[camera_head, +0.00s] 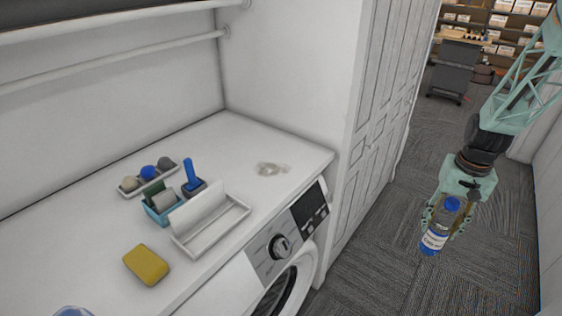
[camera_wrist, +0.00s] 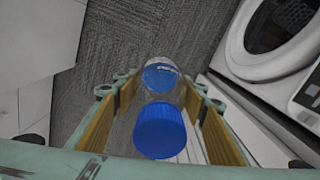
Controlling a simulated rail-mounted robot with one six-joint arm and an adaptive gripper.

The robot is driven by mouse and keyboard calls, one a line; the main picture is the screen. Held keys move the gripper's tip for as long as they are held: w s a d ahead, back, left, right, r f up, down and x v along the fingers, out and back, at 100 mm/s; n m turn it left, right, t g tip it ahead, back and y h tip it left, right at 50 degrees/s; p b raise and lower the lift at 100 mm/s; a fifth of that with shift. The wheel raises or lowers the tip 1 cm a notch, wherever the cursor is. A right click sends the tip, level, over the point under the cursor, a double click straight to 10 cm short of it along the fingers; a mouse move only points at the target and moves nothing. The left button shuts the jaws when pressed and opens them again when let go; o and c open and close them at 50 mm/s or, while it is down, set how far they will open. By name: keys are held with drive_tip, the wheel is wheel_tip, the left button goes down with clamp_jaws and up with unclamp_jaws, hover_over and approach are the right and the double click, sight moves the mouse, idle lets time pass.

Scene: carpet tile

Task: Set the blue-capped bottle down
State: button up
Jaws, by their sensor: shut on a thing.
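The blue-capped bottle (camera_head: 437,236) is clear with a blue cap, a white and blue label and a blue lower part. My gripper (camera_head: 444,220) is shut on it and holds it nearly upright, slightly tilted, in the air over the carpet, to the right of the white counter (camera_head: 232,262). In the wrist view the bottle (camera_wrist: 160,105) is between the two yellow-lined fingers of my gripper (camera_wrist: 158,112), its blue cap toward the camera.
On the counter are a yellow sponge (camera_head: 146,265), a white tray (camera_head: 238,208), a blue caddy (camera_head: 160,214), a tray of balls (camera_head: 130,187) and a clear crumpled thing (camera_head: 272,169). The counter's right front is bare. A washing machine (camera_head: 283,247) is below; tall cabinets (camera_head: 378,110) stand beside it.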

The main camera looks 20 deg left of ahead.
idle(0.4)
drive_tip(key=w+a+r+n+p, duration=0.1)
drive_tip(key=a+r+n+p, duration=0.4)
drive_tip(key=a, duration=0.7)
drive_tip(key=w+a+r+n+p, duration=0.1)
drive_tip(key=a+r+n+p, duration=0.25)
drive_tip(key=a+r, duration=0.6)
drive_tip(key=s+a+r+n+p, duration=0.2)
drive_tip(key=a+r+n, duration=0.1)
drive_tip(key=a, duration=0.5)
drive_tip(key=s+a+r+n+p, duration=0.2)
drive_tip(key=a+r+n, duration=0.1)
drive_tip(key=a, duration=0.6)
drive_tip(key=s+a+r+n+p, duration=0.2)
drive_tip(key=a+r+n, duration=0.1)
drive_tip(key=a, duration=0.5)
drive_tip(key=shift+s+a, duration=0.15)
drive_tip(key=shift+a, duration=0.05)
drive_tip(key=w+a+f+p, duration=0.1)
drive_tip(key=w+a+p, duration=0.2)
drive_tip(key=w, duration=1.2)
drive_tip(key=shift+a+f, duration=0.15)
drive_tip(key=shift+a, duration=0.15)
drive_tip(key=shift+w, duration=0.15)
